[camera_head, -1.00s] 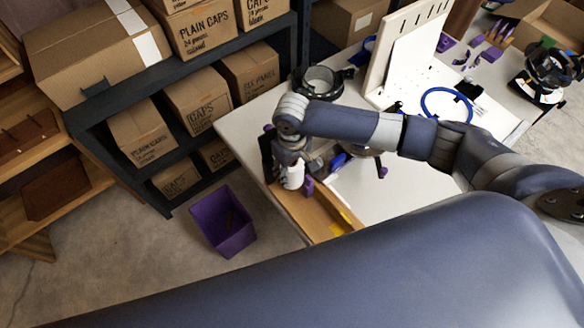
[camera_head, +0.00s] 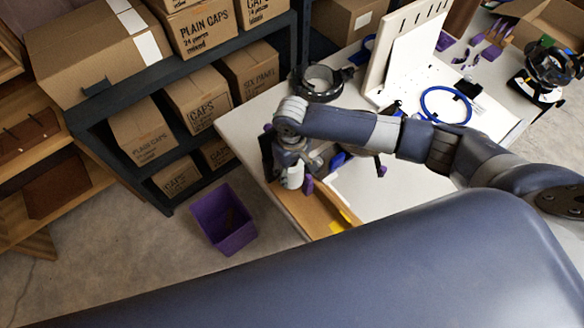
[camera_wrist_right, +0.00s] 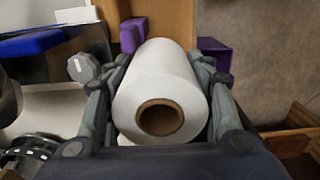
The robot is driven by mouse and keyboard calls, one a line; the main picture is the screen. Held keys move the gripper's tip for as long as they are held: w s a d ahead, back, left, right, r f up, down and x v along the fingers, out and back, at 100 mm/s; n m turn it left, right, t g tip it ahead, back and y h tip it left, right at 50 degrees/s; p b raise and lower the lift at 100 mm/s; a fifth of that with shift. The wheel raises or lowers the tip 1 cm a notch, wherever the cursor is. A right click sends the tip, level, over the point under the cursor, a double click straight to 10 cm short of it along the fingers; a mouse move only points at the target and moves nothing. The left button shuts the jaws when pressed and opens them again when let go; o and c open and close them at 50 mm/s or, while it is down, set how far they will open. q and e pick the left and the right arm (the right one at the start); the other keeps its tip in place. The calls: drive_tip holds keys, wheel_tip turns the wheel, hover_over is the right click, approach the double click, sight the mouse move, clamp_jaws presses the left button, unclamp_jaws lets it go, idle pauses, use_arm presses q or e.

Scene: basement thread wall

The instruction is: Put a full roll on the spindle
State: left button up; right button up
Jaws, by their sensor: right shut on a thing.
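A white roll (camera_wrist_right: 163,72) with a brown cardboard core shows in the right wrist view, between the two fingers of my right gripper (camera_wrist_right: 158,100). The fingers press on its sides, so the gripper is shut on it. In the head view the right gripper (camera_head: 289,160) hangs over the near left corner of the white table, with part of the white roll (camera_head: 293,178) showing below it. I cannot make out the spindle for sure; a grey faceted knob (camera_wrist_right: 82,68) stands left of the roll in the wrist view. My left gripper is not in view.
The white table (camera_head: 245,128) has a wooden strip (camera_head: 314,213) along its near left edge. A black ring-shaped fixture (camera_head: 318,83), an upright cream panel (camera_head: 405,55) and a blue hoop (camera_head: 446,105) stand on it. A purple bin (camera_head: 225,225) is on the floor beside a shelf of cartons.

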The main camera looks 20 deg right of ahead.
drive_tip(key=shift+f+b, duration=1.15)
drive_tip(key=shift+f, duration=1.55)
drive_tip(key=o, duration=1.2)
drive_tip(key=shift+r, duration=0.1)
drive_tip(key=shift+r, duration=0.2)
wheel_tip(320, 180, up, 12)
drive_tip(key=shift+a+f, duration=0.1)
drive_tip(key=shift+f, duration=0.1)
